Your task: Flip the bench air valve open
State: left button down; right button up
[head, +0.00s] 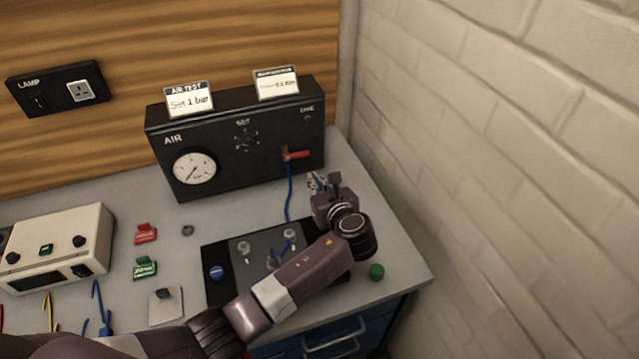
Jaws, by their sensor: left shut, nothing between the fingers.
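The bench air valve (297,155) has a red lever on the front of the black AIR box (235,170), at its right side. The lever lies sideways, pointing right, and a blue hose runs down from below it. My left gripper (318,182) is just below and to the right of the valve, in front of the box. Its fingers look small and close together, with nothing held. It appears apart from the lever. My arm covers part of the bench below. My right gripper is not seen.
A round gauge (194,167) is on the box's left. A black mat (218,253) with fittings lies under my arm. A green cap (376,271) is near the bench's right edge. A cream power unit (60,245) stands left. A brick wall (480,150) bounds the right.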

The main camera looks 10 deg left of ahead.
aim_at(297, 155)
pick_arm(q)
jog(key=x, duration=0.3)
jog(key=shift+w+a, duration=0.15)
notch_tip(297, 155, up, 2)
jog(key=shift+w+r+p, duration=0.1)
jog(key=shift+r+p, duration=0.15)
jog(key=shift+p, duration=0.8)
jog(key=shift+r+p, duration=0.3)
jog(key=shift+r, duration=0.4)
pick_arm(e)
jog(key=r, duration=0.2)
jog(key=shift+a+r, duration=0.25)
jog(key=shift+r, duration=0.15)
pick_arm(q)
jog(key=shift+f, duration=0.1)
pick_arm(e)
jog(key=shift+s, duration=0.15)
